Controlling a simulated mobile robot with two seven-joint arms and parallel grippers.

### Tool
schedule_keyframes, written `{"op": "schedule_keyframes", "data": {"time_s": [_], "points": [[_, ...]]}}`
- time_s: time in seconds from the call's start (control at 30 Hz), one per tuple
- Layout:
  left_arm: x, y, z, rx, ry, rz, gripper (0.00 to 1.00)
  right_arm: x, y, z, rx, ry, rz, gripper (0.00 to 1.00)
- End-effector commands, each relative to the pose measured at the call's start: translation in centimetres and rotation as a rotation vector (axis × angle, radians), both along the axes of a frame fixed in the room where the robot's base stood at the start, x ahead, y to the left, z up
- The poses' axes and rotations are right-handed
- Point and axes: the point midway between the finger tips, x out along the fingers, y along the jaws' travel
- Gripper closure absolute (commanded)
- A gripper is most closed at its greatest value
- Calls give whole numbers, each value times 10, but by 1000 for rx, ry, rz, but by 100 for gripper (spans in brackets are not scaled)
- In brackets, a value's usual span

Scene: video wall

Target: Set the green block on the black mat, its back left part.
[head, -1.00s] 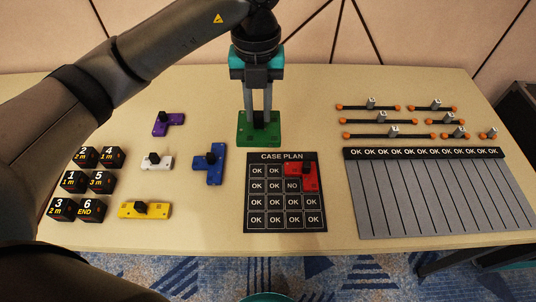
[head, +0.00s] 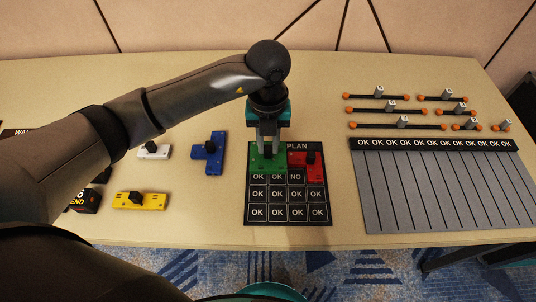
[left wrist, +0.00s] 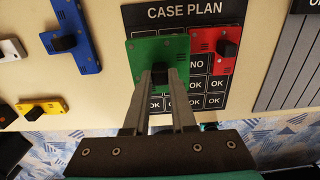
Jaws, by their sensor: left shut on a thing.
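The green block (head: 268,163) is over the back left part of the black mat (head: 290,220), left of the red block (head: 308,168). My left gripper (head: 268,146) is shut on the black knob of the green block. In the left wrist view the green block (left wrist: 145,55) covers the mat's left upper cells and slightly overhangs its left edge. The red block (left wrist: 216,47) is close beside it on the right. I cannot tell whether the green block touches the mat. My right gripper is not in view.
A blue block (head: 209,153), a white block (head: 154,151) and a yellow block (head: 141,200) lie left of the mat. A grey ruled board (head: 430,195) and several dark bars with orange ends (head: 386,110) are on the right.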

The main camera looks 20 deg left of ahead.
Motion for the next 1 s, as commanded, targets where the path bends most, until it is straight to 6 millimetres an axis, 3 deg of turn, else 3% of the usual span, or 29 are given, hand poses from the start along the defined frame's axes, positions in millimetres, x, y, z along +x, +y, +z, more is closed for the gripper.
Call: {"op": "schedule_keyframes", "data": {"time_s": [0.3, 0.7, 0.73, 1.0], "points": [[-1, 0, -42, 1, 3, 0, 100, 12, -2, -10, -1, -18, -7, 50], [0, 0, -46, 1, 0, -1, 100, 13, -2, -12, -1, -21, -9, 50], [0, 0, -45, 1, 1, 0, 73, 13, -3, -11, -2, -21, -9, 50], [0, 0, -45, 1, 1, 0, 46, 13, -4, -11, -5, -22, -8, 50]]}}
